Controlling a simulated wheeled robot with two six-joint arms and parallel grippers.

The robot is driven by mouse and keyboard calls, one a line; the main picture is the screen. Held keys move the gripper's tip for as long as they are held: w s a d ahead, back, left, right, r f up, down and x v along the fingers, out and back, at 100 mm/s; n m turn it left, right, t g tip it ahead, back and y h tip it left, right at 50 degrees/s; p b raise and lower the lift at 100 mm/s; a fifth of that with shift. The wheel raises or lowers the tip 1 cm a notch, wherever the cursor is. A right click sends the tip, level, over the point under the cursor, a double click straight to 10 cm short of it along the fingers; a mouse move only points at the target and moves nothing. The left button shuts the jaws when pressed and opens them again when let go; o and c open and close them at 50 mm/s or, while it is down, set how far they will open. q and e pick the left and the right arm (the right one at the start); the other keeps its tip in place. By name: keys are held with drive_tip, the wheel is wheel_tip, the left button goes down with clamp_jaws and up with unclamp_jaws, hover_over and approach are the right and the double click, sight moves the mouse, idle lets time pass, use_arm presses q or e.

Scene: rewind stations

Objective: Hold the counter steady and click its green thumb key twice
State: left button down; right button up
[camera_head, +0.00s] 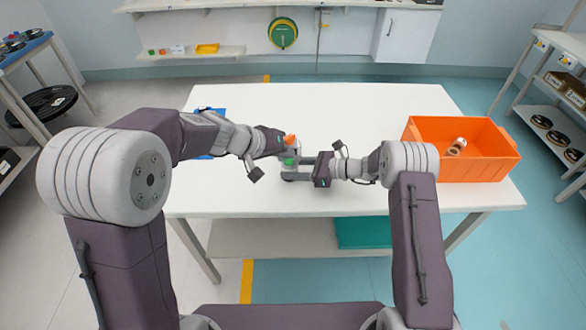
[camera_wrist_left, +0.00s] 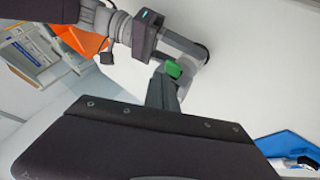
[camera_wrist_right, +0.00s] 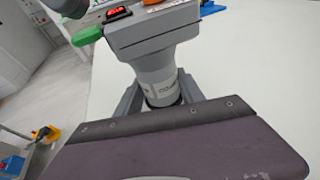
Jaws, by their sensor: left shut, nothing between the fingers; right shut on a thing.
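The counter (camera_wrist_right: 165,70) is a grey upright device with a round neck, a small red-lit display (camera_wrist_right: 118,13) and an orange part (camera_head: 290,139) on top. Its green thumb key (camera_wrist_right: 88,37) sticks out from the side of its head; it also shows in the left wrist view (camera_wrist_left: 172,69). My right gripper (camera_wrist_right: 160,98) is shut around the counter's neck, one finger on each side. My left gripper (camera_wrist_left: 160,88) is shut and empty, its fingertips right beside the green key. I cannot tell whether they touch it.
The counter stands on a white table (camera_head: 350,110). An orange bin (camera_head: 465,183) with a roll-like item in it stands at the table's right. A blue item (camera_head: 209,112) lies at the left, partly behind my left arm. The table's back middle is clear.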

sight(286, 162)
use_arm(q)
drive_tip(key=shift+f, duration=0.1)
idle(0.5)
drive_tip(key=shift+f, duration=0.55)
drive_tip(key=shift+r, duration=3.7)
use_arm(e)
drive_tip(key=o, duration=1.1)
drive_tip(key=shift+c, duration=0.2)
